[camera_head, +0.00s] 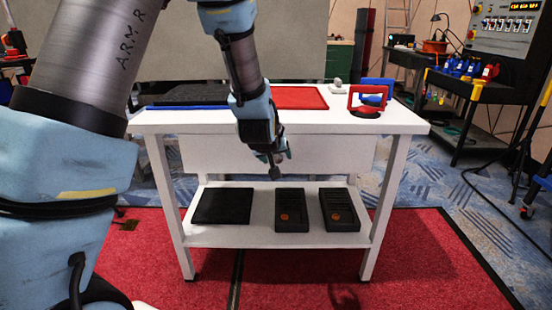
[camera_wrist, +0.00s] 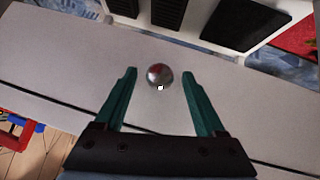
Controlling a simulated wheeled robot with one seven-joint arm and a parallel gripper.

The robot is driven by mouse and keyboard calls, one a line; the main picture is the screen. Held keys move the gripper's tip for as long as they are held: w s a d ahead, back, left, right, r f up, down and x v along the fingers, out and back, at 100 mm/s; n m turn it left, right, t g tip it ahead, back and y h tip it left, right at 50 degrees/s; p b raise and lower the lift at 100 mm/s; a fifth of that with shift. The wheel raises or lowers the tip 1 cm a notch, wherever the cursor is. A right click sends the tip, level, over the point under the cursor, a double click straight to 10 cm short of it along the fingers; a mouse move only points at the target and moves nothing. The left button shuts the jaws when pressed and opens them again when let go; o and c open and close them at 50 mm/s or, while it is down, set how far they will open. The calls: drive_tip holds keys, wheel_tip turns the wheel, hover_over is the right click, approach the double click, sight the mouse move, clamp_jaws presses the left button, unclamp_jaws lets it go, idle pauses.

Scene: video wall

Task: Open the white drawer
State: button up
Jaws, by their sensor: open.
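The white drawer (camera_head: 330,153) is the broad front panel under the white table's top, and it looks shut. In the wrist view its pale front (camera_wrist: 70,72) fills the middle, with a round silver knob (camera_wrist: 159,76) on it. My gripper (camera_head: 277,160) is in front of the drawer in the head view and hides the knob there. In the wrist view my gripper's two teal fingers (camera_wrist: 159,71) are open, one on each side of the knob, with a gap on both sides. I cannot tell how far the fingertips are from the panel.
The white table (camera_head: 400,122) carries a red tray (camera_head: 298,98), a dark mat (camera_head: 195,93) and a red-framed item (camera_head: 367,100). Its lower shelf (camera_head: 262,236) holds a black square pad (camera_head: 222,206) and two dark trays (camera_head: 291,211). Red carpet (camera_head: 420,265) lies open around the legs.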

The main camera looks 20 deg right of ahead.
drive_tip(key=shift+c, duration=0.2)
clamp_jaws()
idle(0.4)
idle(0.9)
